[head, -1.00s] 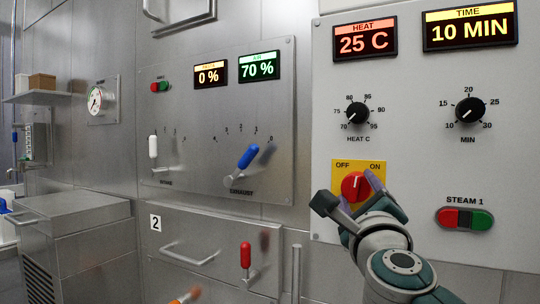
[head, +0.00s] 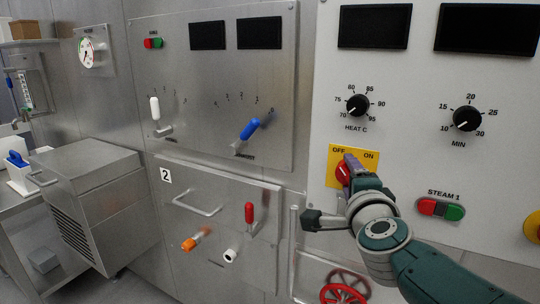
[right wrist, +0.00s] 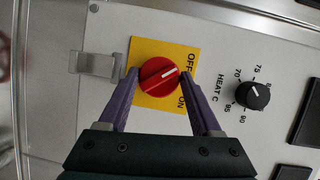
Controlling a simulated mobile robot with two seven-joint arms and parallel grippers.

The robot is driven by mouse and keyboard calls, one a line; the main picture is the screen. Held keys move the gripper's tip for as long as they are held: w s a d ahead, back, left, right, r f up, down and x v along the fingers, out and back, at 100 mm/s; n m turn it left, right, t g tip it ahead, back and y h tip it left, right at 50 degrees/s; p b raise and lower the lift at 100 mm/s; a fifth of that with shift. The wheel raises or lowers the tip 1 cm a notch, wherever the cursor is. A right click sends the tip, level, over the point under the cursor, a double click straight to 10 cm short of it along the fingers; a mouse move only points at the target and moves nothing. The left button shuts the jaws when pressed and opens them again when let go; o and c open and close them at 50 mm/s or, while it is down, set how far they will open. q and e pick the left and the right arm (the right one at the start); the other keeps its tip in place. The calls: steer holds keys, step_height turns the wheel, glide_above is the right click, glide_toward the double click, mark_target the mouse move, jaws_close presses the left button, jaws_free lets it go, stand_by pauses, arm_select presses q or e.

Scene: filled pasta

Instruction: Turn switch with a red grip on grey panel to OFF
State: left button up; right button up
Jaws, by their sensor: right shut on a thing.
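The red-gripped switch (head: 342,172) sits on a yellow plate (head: 336,153) marked OFF at left and ON at right, on the grey panel (head: 328,90). My right gripper (head: 347,168) is at the switch and partly covers it in the head view. In the right wrist view, the gripper (right wrist: 159,77) has one purple finger on each side of the round red grip (right wrist: 155,85), shut on it. There the white mark on the grip points toward the OFF side of the plate. My left gripper is not in view.
Above are the black HEAT C knob (head: 358,105) and MIN knob (head: 467,118); two dark displays (head: 374,26) sit over them. The STEAM 1 buttons (head: 440,209) are to the right. A red lever (head: 249,213) and red handwheel (head: 344,293) lie lower.

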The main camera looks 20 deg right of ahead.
steer(key=shift+n+p, duration=0.5)
steer(key=shift+p, duration=0.05)
steer(key=o, duration=1.4)
steer(key=shift+c, duration=0.2)
steer(key=p+v, duration=0.3)
steer(key=v, duration=0.7)
steer(key=shift+r, duration=0.2)
